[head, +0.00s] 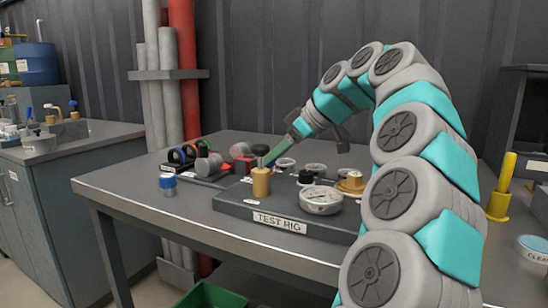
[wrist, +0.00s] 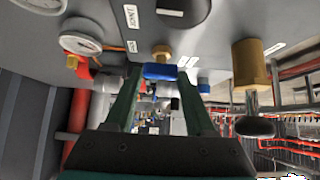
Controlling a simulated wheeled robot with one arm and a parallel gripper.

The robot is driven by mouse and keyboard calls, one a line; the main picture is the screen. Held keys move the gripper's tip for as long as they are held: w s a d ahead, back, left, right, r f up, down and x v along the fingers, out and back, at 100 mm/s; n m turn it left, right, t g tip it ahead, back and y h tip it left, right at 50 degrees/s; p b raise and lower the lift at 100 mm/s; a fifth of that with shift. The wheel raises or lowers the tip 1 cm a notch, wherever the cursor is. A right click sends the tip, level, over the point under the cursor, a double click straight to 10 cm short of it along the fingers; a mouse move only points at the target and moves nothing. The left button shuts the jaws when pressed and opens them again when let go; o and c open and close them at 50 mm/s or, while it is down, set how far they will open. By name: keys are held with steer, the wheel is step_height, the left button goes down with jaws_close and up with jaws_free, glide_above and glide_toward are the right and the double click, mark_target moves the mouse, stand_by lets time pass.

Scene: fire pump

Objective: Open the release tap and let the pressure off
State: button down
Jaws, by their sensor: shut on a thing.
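The blue tap handle (wrist: 160,71) on a small brass stem (wrist: 162,51) shows in the wrist view, on the grey test rig (wrist: 215,45). My gripper (wrist: 161,76) has its two green fingers closed on the ends of this handle. In the head view my gripper (head: 268,161) reaches down to the far side of the test rig (head: 235,205), behind a brass cylinder (head: 261,184) with a black knob. The handle is hidden there. A large round gauge (head: 321,199) faces up on the rig. Its needle is too small to read.
The brass cylinder (wrist: 249,65) stands close to the right of my fingers in the wrist view. A blue-capped jar (head: 168,184) stands left of the rig. Rings and fittings (head: 190,155) lie behind it. The table's front left (head: 130,185) is clear.

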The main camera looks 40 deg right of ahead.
steer(key=shift+c, duration=1.2)
jaws_free()
steer(key=shift+s+d+r, duration=0.15)
steer(key=shift+s+r, duration=0.05)
steer(key=s+d, duration=0.1)
steer(key=s, duration=0.2)
steer(key=s+d, duration=0.2)
steer(key=s, duration=0.1)
steer(key=s+d, duration=0.1)
steer(key=s, duration=0.3)
steer(key=shift+s+d+r+p, duration=0.1)
steer(key=shift+d+r+p, duration=0.05)
steer(key=shift+r+p, duration=0.25)
steer(key=shift+s+d+f, duration=0.2)
steer(key=shift+s+d, duration=0.1)
steer(key=shift+s, duration=0.3)
